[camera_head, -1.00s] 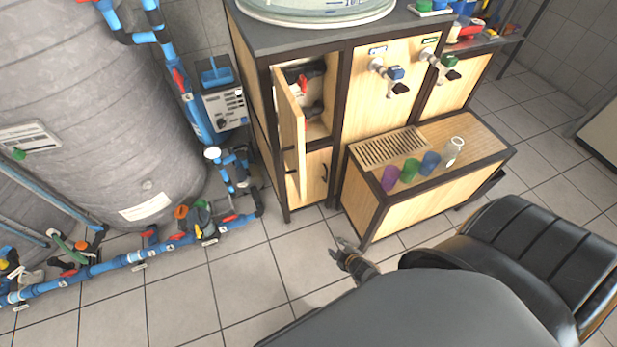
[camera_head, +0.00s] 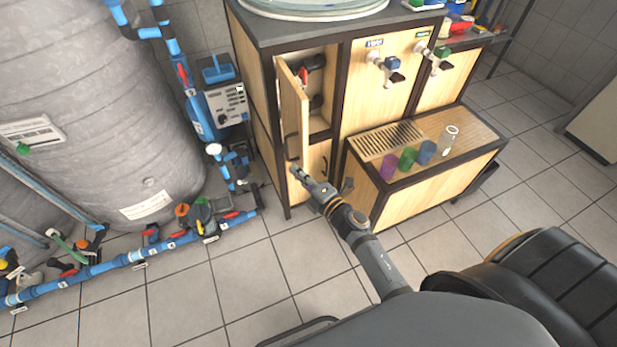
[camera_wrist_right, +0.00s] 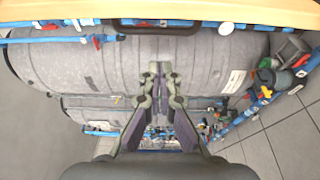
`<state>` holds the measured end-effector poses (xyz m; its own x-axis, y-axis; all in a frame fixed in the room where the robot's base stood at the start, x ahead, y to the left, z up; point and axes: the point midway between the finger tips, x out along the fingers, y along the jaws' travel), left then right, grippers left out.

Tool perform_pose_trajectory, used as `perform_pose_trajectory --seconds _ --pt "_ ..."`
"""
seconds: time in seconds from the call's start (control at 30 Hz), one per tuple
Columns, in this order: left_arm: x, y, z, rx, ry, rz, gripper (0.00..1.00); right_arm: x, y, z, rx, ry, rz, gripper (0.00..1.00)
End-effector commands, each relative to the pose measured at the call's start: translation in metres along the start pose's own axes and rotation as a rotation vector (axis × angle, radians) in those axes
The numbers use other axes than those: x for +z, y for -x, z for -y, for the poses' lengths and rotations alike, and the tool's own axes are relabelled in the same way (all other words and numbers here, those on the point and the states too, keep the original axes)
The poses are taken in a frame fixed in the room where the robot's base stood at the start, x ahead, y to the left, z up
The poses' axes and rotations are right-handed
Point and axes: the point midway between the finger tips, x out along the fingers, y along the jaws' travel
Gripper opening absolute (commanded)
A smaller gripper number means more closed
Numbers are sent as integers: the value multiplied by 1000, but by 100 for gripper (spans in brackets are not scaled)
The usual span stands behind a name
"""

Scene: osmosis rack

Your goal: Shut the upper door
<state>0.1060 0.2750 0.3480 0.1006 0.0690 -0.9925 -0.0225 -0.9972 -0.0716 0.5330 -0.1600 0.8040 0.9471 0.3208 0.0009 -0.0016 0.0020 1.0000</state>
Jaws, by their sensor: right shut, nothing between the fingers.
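The upper door (camera_head: 294,112) is a light wood panel standing open on the rack, swung out toward me. Part of the compartment behind it shows, with dark and red fittings inside. A dark handle (camera_head: 291,147) is on its lower outer part. My right gripper (camera_head: 296,170) is just below the door's lower end, shut and empty. In the right wrist view the gripper's fingertips (camera_wrist_right: 159,70) are together, and a wood edge with a dark handle (camera_wrist_right: 160,29) runs across the top. I cannot tell whether the gripper touches the door. My left gripper is not in view.
The lower door (camera_head: 313,175) is shut below the opening. A bench (camera_head: 430,190) with several coloured cups stands to the right. A large grey tank (camera_head: 90,110) and blue pipes are at left. A black chair (camera_head: 540,285) is at lower right.

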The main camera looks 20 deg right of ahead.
Motion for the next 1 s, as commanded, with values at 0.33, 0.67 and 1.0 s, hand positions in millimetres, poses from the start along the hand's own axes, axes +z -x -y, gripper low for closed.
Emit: perform_pose_trajectory --seconds 0.33,0.67,1.0 --pt "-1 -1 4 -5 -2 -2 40 26 -26 2 -2 3 -1 0" --pt "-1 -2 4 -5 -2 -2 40 38 -22 1 -1 -2 1 0" --pt "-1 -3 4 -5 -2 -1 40 41 -19 1 -1 1 -13 0"
